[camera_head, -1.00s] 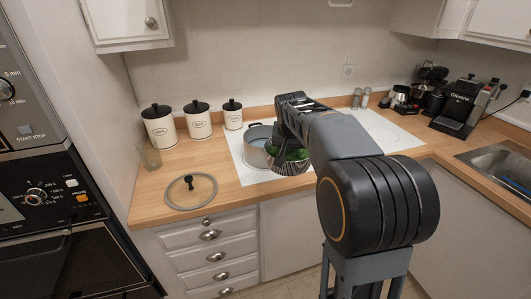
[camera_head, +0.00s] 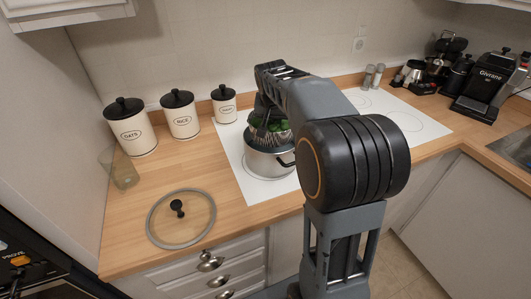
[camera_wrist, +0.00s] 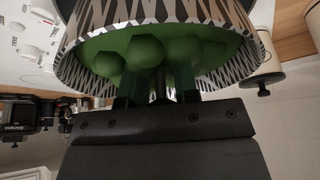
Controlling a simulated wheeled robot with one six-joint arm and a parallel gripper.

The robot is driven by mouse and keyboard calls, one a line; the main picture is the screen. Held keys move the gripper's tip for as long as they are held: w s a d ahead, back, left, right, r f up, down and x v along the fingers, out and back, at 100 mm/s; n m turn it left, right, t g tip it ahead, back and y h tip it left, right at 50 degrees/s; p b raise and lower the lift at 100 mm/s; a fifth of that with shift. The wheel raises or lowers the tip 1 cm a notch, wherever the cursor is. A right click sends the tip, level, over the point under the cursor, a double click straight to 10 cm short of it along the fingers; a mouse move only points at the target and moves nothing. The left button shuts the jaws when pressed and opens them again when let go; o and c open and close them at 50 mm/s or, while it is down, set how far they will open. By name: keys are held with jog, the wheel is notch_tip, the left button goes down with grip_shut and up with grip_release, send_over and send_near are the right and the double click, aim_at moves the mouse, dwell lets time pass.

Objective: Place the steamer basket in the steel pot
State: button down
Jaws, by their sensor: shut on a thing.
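The steamer basket (camera_head: 268,136) has slatted metal sides and green vegetables inside. It is at the mouth of the steel pot (camera_head: 272,162), and I cannot tell how far down inside the rim it sits. The pot stands on the white cooktop. In the wrist view the basket (camera_wrist: 75,62) fills the upper part, and my gripper (camera_wrist: 160,88) is shut on a post at its middle. In the head view my arm hides part of the gripper and the basket's right side.
A glass lid (camera_head: 180,218) lies on the wooden counter at the front left. Several canisters (camera_head: 181,118) stand along the wall, near a clear glass (camera_head: 122,168). Two shakers (camera_head: 372,77) and a coffee machine (camera_head: 487,82) stand at the back right.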

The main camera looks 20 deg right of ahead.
aim_at(272, 128)
jog(key=f, duration=0.5)
jog(key=shift+w+f, duration=0.25)
jog(key=shift+w, duration=0.05)
jog(key=shift+f, duration=2.55)
jog(key=shift+f, duration=0.1)
jog(key=shift+f, duration=0.1)
jog(key=c, duration=0.9)
grip_release()
jog(key=shift+o, duration=0.2)
